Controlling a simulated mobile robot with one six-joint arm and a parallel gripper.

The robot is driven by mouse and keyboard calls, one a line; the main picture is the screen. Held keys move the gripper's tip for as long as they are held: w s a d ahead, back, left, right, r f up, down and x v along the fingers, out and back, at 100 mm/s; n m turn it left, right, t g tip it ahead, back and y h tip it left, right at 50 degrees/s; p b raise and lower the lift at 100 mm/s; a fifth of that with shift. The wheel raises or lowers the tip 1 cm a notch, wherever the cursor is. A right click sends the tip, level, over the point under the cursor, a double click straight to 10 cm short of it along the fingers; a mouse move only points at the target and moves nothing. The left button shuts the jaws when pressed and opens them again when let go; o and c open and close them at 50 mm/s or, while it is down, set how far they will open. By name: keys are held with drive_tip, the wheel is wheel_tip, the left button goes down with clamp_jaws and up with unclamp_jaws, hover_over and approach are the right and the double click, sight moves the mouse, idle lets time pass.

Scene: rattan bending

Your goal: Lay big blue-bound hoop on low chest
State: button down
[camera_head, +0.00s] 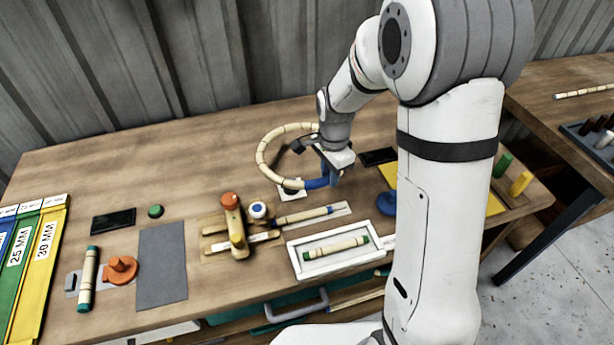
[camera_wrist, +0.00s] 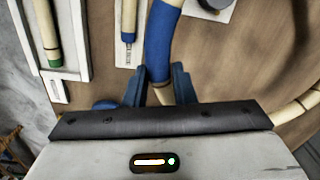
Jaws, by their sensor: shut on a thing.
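The big hoop (camera_head: 263,152) of pale jointed rattan has a blue binding (camera_head: 318,183) at its near right side. It is over the back middle of the workbench; I cannot tell whether it touches the top. My gripper (camera_head: 329,177) is shut on the hoop at the blue binding. In the wrist view the blue binding (camera_wrist: 162,45) runs down between the fingers of my gripper (camera_wrist: 159,88), and the pale hoop curves on at the right (camera_wrist: 308,102). The low chest cannot be made out in either view.
On the workbench (camera_head: 120,175) are a white tray (camera_head: 297,262) with a green-ended rattan piece, a wooden jig (camera_head: 236,225), a grey mat (camera_head: 162,265) and an orange thing (camera_head: 121,269). A corrugated wall stands behind. A second table (camera_head: 560,80) is at the right.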

sight(329, 198)
wheel_tip(329, 198, down, 6)
drive_tip(key=shift+d+f+p, duration=0.1)
drive_tip(key=shift+f+p, duration=0.15)
drive_tip(key=shift+p, duration=0.1)
drive_tip(key=shift+f, duration=0.1)
drive_tip(key=c, duration=1.2)
unclamp_jaws()
